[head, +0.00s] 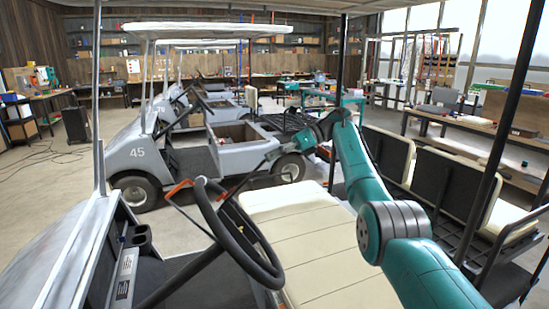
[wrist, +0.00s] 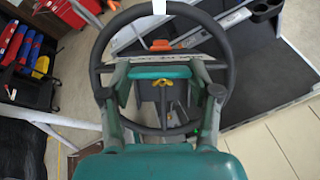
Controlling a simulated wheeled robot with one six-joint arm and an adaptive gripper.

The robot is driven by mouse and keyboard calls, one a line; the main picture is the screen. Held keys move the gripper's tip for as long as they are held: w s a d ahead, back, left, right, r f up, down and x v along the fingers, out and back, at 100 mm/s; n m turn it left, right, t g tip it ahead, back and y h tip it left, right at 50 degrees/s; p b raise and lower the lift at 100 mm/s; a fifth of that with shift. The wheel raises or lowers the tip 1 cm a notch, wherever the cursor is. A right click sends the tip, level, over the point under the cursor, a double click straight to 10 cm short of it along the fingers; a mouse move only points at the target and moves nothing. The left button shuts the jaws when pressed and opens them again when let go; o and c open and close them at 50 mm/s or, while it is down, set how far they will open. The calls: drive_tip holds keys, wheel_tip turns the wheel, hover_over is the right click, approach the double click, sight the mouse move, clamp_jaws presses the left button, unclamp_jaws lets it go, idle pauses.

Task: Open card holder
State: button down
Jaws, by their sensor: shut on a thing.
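My gripper (wrist: 160,72) shows in the wrist view with its two fingers apart. A short teal bar (wrist: 160,73) spans the gap between the fingertips, and the gripper is shut on it. A small yellow piece (wrist: 162,82) shows just below the bar. In the head view my gripper (head: 266,162) is small, above and beyond the steering wheel of the near cart, and its grip is too small to read. The black steering wheel (wrist: 96,55) surrounds the gripper in the wrist view, farther from the camera. I cannot make out for certain which part is the card holder.
The near cart has a cream seat (head: 310,225), roof posts and a cup holder (head: 141,239). Another cart, marked 45 (head: 137,153), stands beyond on open floor. Workbenches line the walls. A black tray with coloured tools (wrist: 30,50) is at left in the wrist view.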

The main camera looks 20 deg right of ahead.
drive_tip(key=shift+d, duration=0.1)
drive_tip(key=shift+c, duration=1.7)
unclamp_jaws()
drive_tip(key=shift+o, duration=0.5)
